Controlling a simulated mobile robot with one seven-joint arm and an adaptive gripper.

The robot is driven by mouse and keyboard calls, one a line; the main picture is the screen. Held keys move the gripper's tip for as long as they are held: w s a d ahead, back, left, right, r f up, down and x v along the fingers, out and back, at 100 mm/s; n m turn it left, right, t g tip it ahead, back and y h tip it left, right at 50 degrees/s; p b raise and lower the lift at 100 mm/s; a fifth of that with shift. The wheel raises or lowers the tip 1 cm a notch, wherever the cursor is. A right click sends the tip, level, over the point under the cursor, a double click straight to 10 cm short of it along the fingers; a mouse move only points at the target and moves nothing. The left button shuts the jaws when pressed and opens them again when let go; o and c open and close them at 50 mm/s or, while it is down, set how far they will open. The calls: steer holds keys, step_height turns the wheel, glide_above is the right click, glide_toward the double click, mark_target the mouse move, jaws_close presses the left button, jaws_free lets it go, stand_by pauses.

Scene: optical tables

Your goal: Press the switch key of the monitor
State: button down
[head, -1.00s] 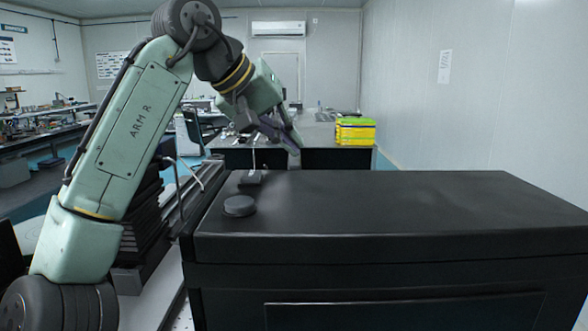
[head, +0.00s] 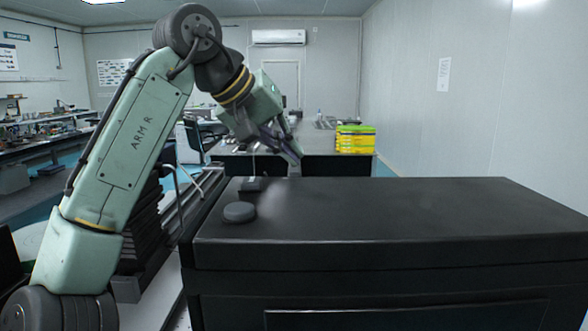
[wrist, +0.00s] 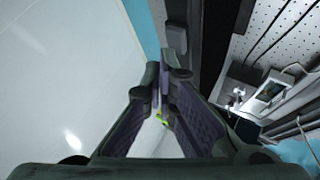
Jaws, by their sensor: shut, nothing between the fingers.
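My gripper (head: 294,155) hangs at the end of the raised arm in the head view, angled down to the right, beyond the black surface in the foreground. In the wrist view its two purple-padded fingers (wrist: 163,78) are shut with nothing held. A pale box-shaped device with a greyish screen (wrist: 268,92) stands at the right of the wrist view, well apart from the fingers. It may be the monitor, but I cannot tell for sure. No switch key can be made out in either view.
A large black box-like body (head: 400,220) fills the head view's foreground; I cannot tell whether it is mine. A far table (head: 325,147) bears a yellow-green stack (head: 355,138). A perforated board (wrist: 285,25) shows at upper right in the wrist view. A cluttered bench (head: 45,145) stands left.

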mark_target(291, 169)
steer(key=shift+f, duration=0.15)
stand_by(0.4)
steer(key=shift+f, duration=0.35)
steer(key=shift+r, duration=0.1)
steer(key=shift+r+p, duration=0.4)
steer(key=shift+p, duration=0.05)
step_height(291, 169, up, 2)
steer(key=shift+p, duration=0.6)
steer(key=shift+r, duration=2)
